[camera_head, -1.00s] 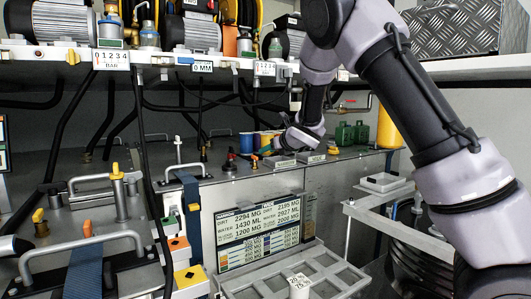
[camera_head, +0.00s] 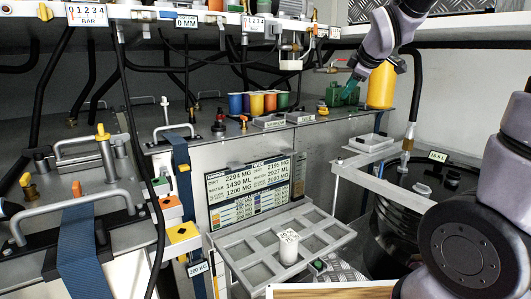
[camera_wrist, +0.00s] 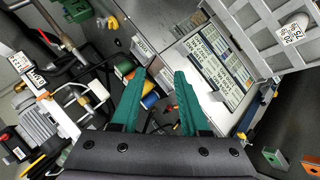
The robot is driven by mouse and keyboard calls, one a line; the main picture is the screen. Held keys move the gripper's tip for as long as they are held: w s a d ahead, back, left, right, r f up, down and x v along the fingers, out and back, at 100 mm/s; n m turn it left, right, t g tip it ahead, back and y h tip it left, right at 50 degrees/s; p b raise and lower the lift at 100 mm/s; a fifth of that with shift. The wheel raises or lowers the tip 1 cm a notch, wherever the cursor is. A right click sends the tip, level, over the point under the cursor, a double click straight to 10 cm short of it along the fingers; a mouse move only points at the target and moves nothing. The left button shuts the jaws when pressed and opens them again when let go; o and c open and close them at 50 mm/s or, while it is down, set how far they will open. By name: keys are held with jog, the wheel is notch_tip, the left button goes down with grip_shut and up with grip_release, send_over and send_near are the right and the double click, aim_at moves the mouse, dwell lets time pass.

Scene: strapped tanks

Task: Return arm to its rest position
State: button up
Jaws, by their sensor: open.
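My arm (camera_head: 385,42) shows at the upper right of the head view. It reaches down beside the yellow cylinder, near the green canisters (camera_head: 333,94) on the tank top. In the wrist view my gripper (camera_wrist: 158,84) has two teal fingers standing apart, with nothing held between them. Colored spools (camera_wrist: 149,92) show beyond the fingertips in the wrist view. The fingertips are partly hidden or hard to separate from the canisters in the head view.
The yellow cylinder (camera_head: 381,84) stands close to my arm. A shelf (camera_head: 270,28) with gauges and hoses runs above. A grey slotted tray (camera_head: 258,262) holding a white labelled cylinder (camera_head: 289,247) juts out in front. A dark drum (camera_head: 432,188) stands at right.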

jog(key=s+m+g, duration=0.3)
jog(key=s+m, duration=1.4)
jog(key=s, duration=0.7)
jog(key=shift+s+f+y, duration=0.2)
jog(key=shift+s+y, duration=0.15)
jog(key=shift+y, duration=0.05)
